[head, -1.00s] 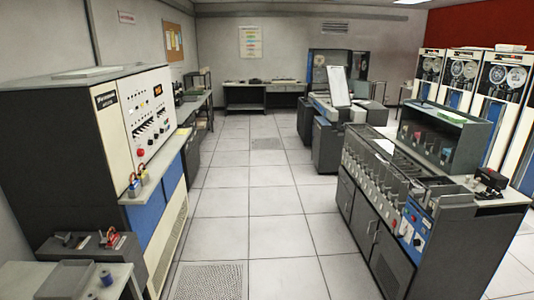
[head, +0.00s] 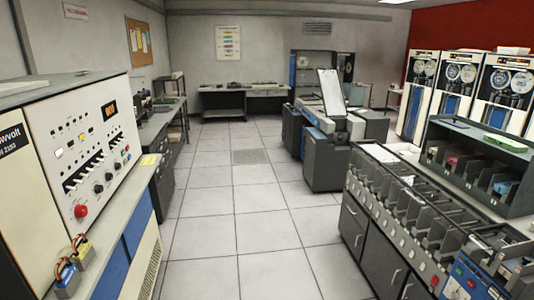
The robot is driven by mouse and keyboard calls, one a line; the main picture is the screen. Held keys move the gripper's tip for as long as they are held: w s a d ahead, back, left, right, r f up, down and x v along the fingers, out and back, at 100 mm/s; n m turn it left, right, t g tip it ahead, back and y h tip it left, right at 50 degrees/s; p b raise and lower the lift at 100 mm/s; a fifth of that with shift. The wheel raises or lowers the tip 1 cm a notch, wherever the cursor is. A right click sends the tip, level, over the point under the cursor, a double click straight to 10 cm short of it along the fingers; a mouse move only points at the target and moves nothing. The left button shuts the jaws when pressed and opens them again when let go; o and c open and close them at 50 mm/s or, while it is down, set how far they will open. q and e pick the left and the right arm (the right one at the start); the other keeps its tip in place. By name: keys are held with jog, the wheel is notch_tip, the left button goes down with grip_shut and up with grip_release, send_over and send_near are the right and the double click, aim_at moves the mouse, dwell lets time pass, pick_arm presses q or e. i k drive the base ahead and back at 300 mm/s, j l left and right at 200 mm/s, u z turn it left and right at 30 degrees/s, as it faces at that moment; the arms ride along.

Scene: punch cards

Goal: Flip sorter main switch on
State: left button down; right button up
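The card sorter (head: 405,205) is the long dark machine with a row of slotted pockets at the right. Its blue control panel (head: 468,280) shows at the bottom right, cut by the frame's lower edge. A small red control (head: 472,283) is on that panel; I cannot tell whether it is the main switch or how it is set. Neither of my grippers is in the head view.
A white console (head: 95,150) with a red knob (head: 81,211) stands at the left. The tiled floor aisle (head: 235,200) between console and sorter is clear. Another machine (head: 325,145) with a paper sheet stands further back. Tape cabinets (head: 458,85) line the red wall.

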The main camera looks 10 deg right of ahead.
aim_at(435, 280)
jog(key=i+z, duration=1)
jog(key=z, duration=0.15)
jog(key=i+j+z, duration=0.25)
jog(key=z, duration=0.15)
jog(key=i+j, duration=0.05)
